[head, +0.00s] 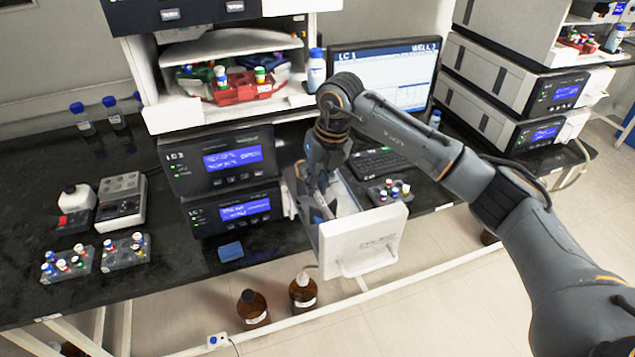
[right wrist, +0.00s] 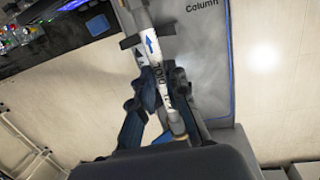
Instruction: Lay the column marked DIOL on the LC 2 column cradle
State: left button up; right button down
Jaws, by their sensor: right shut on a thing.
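The column marked DIOL (right wrist: 149,46) is a slim pale tube with a white label and a blue arrow. My right gripper (right wrist: 160,88) is shut on it. In the head view the right gripper (head: 318,197) reaches down into the open compartment beside the LC 2 stack (head: 213,160), above its white drawer front (head: 362,237). In the right wrist view the column lies along the grey panel (right wrist: 205,60) lettered "Column". Dark bracket arms (right wrist: 131,42) show at the column's far part; I cannot tell whether it rests in them. My left gripper is out of view.
A keyboard (head: 380,162), a monitor (head: 385,78) and a vial rack (head: 388,192) stand right of the open compartment. Vial racks (head: 67,264) and a blue pad (head: 231,252) lie on the black bench at left. Brown bottles (head: 252,308) stand on the floor below.

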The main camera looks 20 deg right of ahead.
jog(key=shift+f+b, duration=0.3)
jog(key=shift+f, duration=0.1)
jog(key=c, duration=1.3)
grip_release()
